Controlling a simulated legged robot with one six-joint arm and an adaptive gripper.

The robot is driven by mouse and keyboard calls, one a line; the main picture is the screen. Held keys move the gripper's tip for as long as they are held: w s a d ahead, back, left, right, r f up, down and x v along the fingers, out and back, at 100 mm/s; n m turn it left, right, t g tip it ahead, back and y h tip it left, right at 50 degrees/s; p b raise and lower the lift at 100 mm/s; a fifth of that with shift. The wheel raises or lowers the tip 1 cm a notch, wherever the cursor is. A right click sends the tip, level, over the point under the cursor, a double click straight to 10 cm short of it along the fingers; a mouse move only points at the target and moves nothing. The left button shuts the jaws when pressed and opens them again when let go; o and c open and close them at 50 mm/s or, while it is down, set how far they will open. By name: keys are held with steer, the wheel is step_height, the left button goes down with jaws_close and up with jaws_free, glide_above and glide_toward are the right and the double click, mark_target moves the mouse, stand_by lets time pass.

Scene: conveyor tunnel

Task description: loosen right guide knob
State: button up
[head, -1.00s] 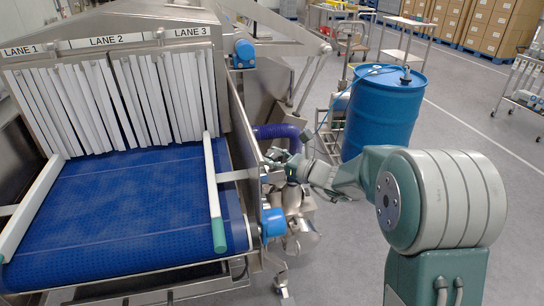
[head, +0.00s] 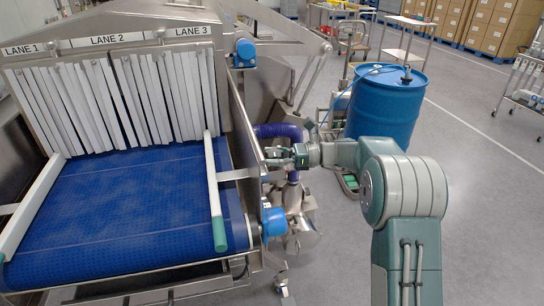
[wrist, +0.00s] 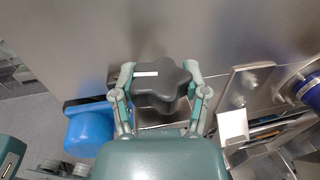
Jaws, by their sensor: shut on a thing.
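The right guide knob (wrist: 160,82) is a dark grey lobed knob with a white mark on its face, seen in the wrist view against the steel side plate. My gripper (wrist: 161,88) has one finger on each side of the knob and is shut on it. In the head view my gripper (head: 272,157) is at the conveyor's right side, beside the right guide rail's bracket, and the knob there is too small to make out. The right guide rail (head: 213,190) is a pale bar with a green end along the belt's right side.
The blue belt (head: 120,215) runs under white strip curtains (head: 125,100). A blue motor (head: 273,222) sits below my gripper at the frame; a blue part (wrist: 88,130) shows left in the wrist view. A purple hose (head: 278,131) and a blue drum (head: 386,105) stand behind my arm.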

steer(key=shift+w+r, duration=0.1)
steer(key=shift+w, duration=0.05)
stand_by(0.3)
steer(key=o, duration=1.2)
steer(key=shift+c, duration=0.2)
steer(key=w+d, duration=0.1)
steer(key=d, duration=1.1)
steer(key=shift+w, duration=0.25)
